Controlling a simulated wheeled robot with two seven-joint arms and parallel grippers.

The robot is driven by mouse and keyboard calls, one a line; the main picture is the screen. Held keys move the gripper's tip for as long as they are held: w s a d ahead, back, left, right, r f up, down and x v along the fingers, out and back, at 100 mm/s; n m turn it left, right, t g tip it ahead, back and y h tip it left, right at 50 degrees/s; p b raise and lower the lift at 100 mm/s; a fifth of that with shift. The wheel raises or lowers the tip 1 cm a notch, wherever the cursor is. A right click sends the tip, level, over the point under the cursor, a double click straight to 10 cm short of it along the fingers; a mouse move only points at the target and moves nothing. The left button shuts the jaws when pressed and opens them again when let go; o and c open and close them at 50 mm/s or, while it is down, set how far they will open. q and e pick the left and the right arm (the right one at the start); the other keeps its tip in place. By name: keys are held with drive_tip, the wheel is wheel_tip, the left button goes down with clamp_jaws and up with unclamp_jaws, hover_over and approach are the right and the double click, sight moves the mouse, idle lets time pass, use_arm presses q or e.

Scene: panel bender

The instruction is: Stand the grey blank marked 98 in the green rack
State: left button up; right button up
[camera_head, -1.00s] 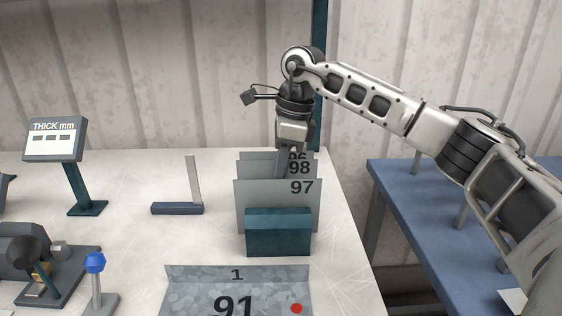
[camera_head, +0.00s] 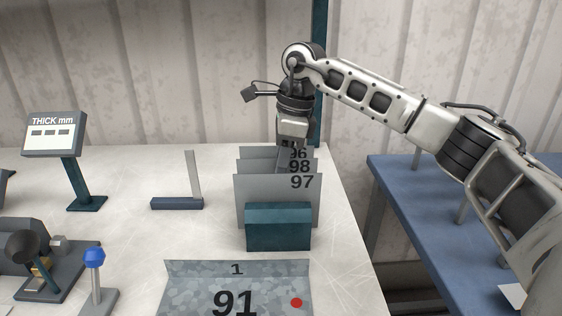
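The grey blank marked 98 (camera_head: 262,167) stands upright between the blank marked 97 (camera_head: 270,192) in front and the blank marked 96 (camera_head: 258,152) behind. Only its upper strip shows. The dark green rack (camera_head: 278,228) shows its front block below these blanks; its slots and the blanks' lower edges are hidden. My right gripper (camera_head: 291,146) points down at the tops of the rear blanks, near the 96 and 98 markings. Its fingertips are small and partly lost against the blanks, so I cannot tell whether they touch or hold one. My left gripper is out of view.
A speckled tray-like piece marked 91 (camera_head: 190,290) lies in front of the rack. An L-shaped stand (camera_head: 178,203), a thickness display (camera_head: 52,135) and a blue-knobbed post (camera_head: 94,258) stand to the left. A blue table (camera_head: 430,215) is at the right.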

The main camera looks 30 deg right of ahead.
wheel_tip(320, 180, up, 15)
drive_tip(key=s+d, duration=0.1)
drive_tip(key=d, duration=0.1)
drive_tip(key=shift+s+d, duration=0.15)
drive_tip(key=shift+d, duration=0.25)
drive_tip(key=shift+r, duration=0.1)
